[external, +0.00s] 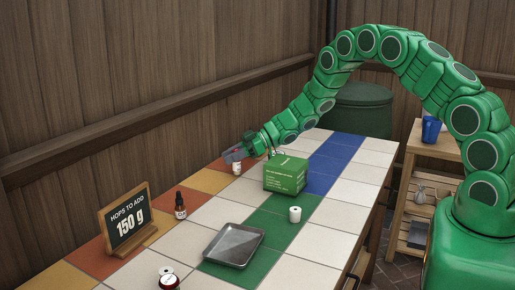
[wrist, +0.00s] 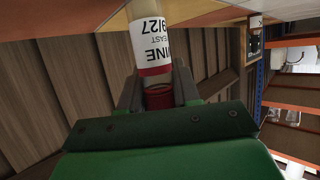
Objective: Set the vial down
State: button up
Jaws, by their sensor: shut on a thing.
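The vial (wrist: 152,40) has a clear body, a white label with black print and a red cap end. In the wrist view my gripper (wrist: 157,88) is shut on it at the red cap end. In the external view my gripper (external: 233,155) is at the table's far left edge, and the small white-labelled vial (external: 237,168) shows just below it, roughly upright. Its lower end is at or very near the tiles; I cannot tell whether it touches.
A green box (external: 286,174) stands right of my gripper. A dark dropper bottle (external: 180,206), a metal tray (external: 234,245), a white roll-like item (external: 295,214) and a hops sign (external: 128,222) are nearer. Pale tiles (external: 205,216) between are clear.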

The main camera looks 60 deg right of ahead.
jog(key=shift+f, duration=0.25)
jog(key=o, duration=1)
jog(key=shift+o, duration=0.2)
jog(key=shift+r, duration=0.1)
